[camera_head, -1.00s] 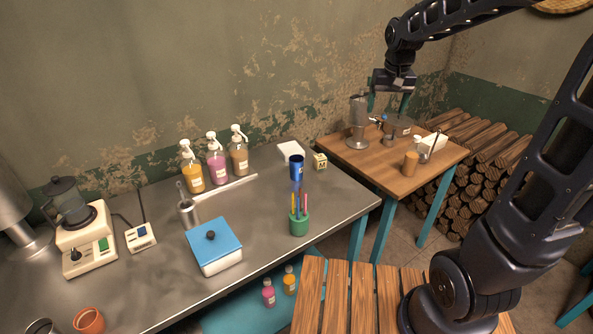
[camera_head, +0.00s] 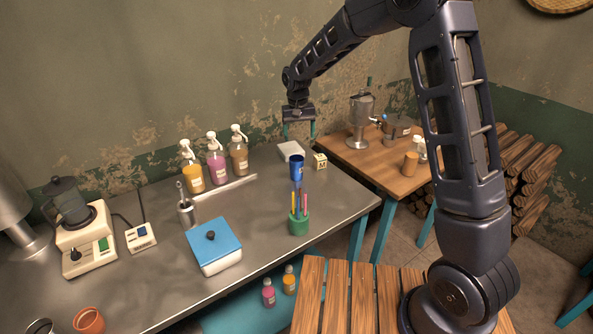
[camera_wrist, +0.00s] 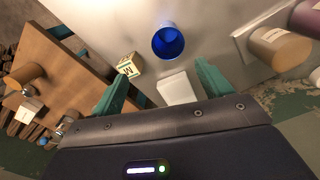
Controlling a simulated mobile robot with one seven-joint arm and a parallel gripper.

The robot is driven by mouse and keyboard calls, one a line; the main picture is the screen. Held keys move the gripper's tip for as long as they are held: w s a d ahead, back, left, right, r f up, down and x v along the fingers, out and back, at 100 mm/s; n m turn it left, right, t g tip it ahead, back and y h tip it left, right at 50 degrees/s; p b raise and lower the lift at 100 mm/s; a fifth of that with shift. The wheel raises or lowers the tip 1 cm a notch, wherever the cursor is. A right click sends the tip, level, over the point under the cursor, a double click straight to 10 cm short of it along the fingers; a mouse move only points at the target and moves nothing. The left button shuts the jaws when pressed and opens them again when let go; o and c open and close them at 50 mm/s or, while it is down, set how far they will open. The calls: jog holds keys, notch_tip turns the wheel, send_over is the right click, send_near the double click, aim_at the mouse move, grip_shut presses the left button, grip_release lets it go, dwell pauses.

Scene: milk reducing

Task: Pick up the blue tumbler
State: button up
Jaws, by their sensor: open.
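The blue tumbler (camera_head: 296,168) stands upright on the metal counter, just behind the green pen holder in the head view. In the wrist view I look down into its open top (camera_wrist: 168,42), beyond my fingertips and between their lines. My gripper (camera_head: 299,130) is above and behind the tumbler in the head view, pointing down.
A white block (camera_head: 291,150) and a small lettered cube (camera_head: 320,161) stand close to the tumbler. The green holder (camera_head: 298,222) with pens is in front. Several pump bottles (camera_head: 216,162) stand left. A wooden table (camera_head: 356,166) is right.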

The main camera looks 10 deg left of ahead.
jog(key=a+f, duration=0.1)
send_over(296, 159)
jog(key=s, duration=0.2)
notch_tip(296, 159, down, 6)
jog(key=shift+d+f, duration=0.15)
jog(key=shift+f, duration=1.05)
jog(key=shift+d+f, duration=0.1)
jog(key=shift+f, duration=1.1)
jog(key=shift+c, duration=0.5)
jog(key=c, duration=1)
